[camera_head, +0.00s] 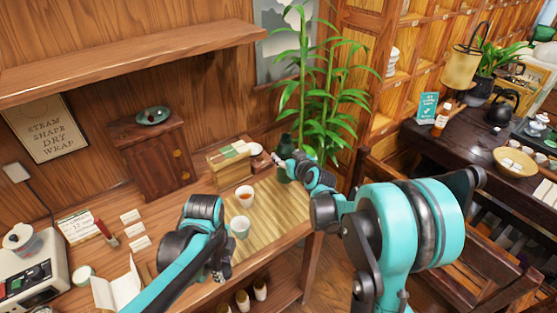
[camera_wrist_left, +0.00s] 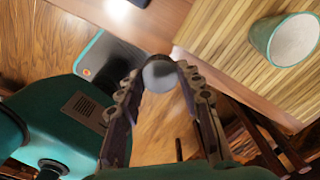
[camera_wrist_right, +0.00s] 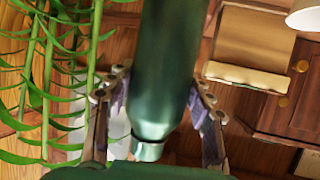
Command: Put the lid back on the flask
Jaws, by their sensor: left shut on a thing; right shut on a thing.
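The dark green flask (camera_head: 286,144) is above the back right of the bamboo mat. My right gripper (camera_head: 285,165) is shut around it. In the right wrist view the flask (camera_wrist_right: 168,75) sits between both fingers, its narrower end with a metallic ring (camera_wrist_right: 147,150) toward the bottom. My left gripper (camera_head: 222,272) is shut on a small round grey piece, seemingly the lid (camera_wrist_left: 160,74), in the left wrist view. It is held beyond the table's front edge, apart from the flask. The lid cannot be made out in the head view.
A cup of tea (camera_head: 245,196) and a pale green cup (camera_head: 240,228) stand on the bamboo mat (camera_head: 285,206). A tall potted plant (camera_head: 310,90) rises close behind the flask. A wooden box (camera_head: 228,160) and small cabinet (camera_head: 155,155) stand left of it.

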